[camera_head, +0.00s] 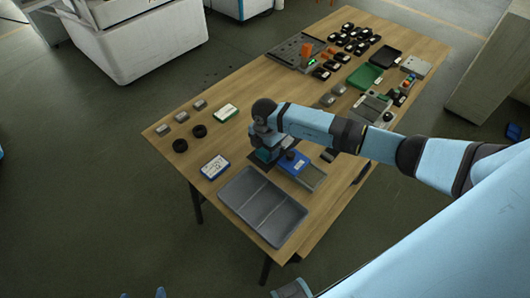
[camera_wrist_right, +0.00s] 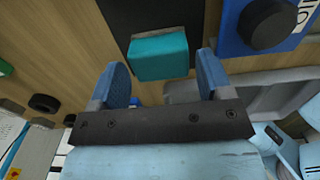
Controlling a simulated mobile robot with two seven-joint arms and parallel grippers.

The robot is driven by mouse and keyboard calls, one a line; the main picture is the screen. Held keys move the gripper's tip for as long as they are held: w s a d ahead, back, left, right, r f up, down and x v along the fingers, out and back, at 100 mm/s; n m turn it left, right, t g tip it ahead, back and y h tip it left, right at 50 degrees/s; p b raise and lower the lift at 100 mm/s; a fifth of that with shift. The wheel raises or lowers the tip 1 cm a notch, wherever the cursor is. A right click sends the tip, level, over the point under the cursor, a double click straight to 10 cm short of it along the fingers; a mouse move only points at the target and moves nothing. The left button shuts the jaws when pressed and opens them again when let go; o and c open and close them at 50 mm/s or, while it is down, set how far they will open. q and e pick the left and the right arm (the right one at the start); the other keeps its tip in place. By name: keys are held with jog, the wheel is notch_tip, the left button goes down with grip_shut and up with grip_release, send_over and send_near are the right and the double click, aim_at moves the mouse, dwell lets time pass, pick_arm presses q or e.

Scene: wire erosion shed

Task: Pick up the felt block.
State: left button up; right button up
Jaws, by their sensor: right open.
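The felt block, a teal block (camera_wrist_right: 160,57), lies on a dark mat (camera_wrist_right: 125,15) in the right wrist view. In the head view a bit of the teal block (camera_head: 263,156) shows under my right gripper (camera_head: 266,150), which hides most of it. My right gripper, also in the wrist view (camera_wrist_right: 162,78), is open, with one blue finger to each side of the block's near end. I see a gap at both sides, and nothing is held. Two small blue tips at the bottom left edge of the head view may be my left gripper (camera_head: 143,294); too little of it shows.
A blue box with a black knob (camera_wrist_right: 266,24) stands right beside the mat. A grey divided tray (camera_head: 262,206) lies at the table's near edge. Black rings (camera_head: 190,138), a blue-and-white box (camera_head: 214,167) and a green-and-white box (camera_head: 225,113) lie to the left, with bare wood between.

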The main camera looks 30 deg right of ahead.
jog(key=shift+f, duration=1.3)
jog(key=c, duration=0.7)
jog(key=shift+r, duration=0.15)
notch_tip(320, 180, up, 20)
jog(key=shift+f+b, duration=0.1)
jog(key=shift+b, duration=0.25)
jog(key=o, duration=0.4)
jog(key=shift+c, duration=1.5)
